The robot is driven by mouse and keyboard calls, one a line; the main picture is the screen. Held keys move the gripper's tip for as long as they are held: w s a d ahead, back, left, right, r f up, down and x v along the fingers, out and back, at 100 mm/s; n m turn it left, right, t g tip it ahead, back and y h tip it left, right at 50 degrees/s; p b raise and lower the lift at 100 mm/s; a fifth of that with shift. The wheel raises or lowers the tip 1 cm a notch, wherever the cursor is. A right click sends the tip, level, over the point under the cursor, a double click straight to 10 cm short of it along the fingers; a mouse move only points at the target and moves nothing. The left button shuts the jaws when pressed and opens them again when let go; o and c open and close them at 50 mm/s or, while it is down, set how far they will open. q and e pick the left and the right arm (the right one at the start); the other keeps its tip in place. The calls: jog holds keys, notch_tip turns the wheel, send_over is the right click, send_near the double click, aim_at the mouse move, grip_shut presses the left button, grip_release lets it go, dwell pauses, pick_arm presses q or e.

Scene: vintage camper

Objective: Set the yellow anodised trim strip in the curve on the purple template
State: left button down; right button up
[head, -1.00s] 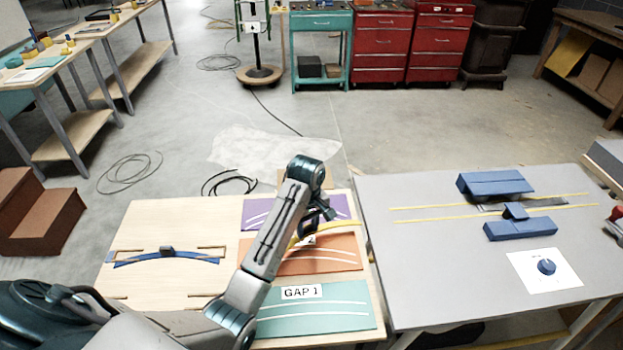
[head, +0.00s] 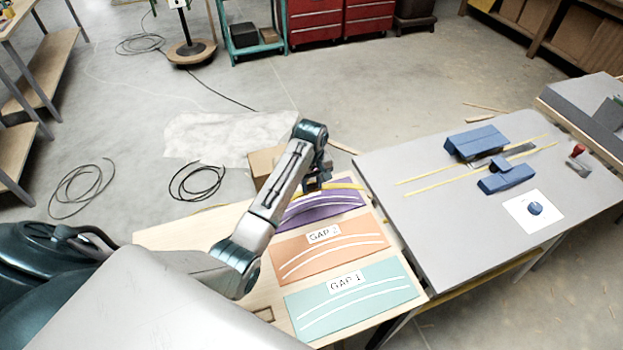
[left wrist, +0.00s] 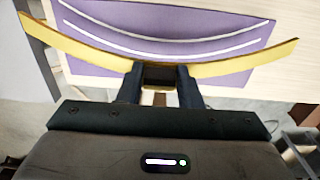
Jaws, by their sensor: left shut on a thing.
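My left gripper (left wrist: 160,88) is shut on the yellow trim strip (left wrist: 235,63), gripping it near its middle. The strip is curved and spans almost the full width of the left wrist view, its ends bending up toward the picture's top. In the head view the strip (head: 346,186) shows at the gripper (head: 317,186), over the far part of the purple template (head: 318,209). The template, with two white curved lines, also shows in the left wrist view (left wrist: 180,22). The strip appears apart from the lines, on the template's far side. My right gripper is not in view.
An orange template (head: 320,262) labelled GAP 2 and a teal one (head: 350,305) labelled GAP 1 lie nearer on the wooden table. A grey table (head: 440,215) to the right holds blue blocks (head: 476,141) and yellow strips. A cardboard box (head: 264,163) stands beyond the template.

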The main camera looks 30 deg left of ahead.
aim_at(310, 191)
pick_arm(q)
jog(key=shift+d, duration=0.1)
jog(key=shift+f, duration=0.1)
jog(key=shift+s+a+f, duration=0.1)
jog(key=shift+a, duration=0.25)
jog(key=shift+f, duration=0.45)
jog(key=shift+d+f+b, duration=0.15)
jog(key=shift+f+b, duration=0.15)
jog(key=shift+b, duration=0.05)
jog(key=shift+f+b, duration=0.7)
jog(key=shift+f, duration=1.25)
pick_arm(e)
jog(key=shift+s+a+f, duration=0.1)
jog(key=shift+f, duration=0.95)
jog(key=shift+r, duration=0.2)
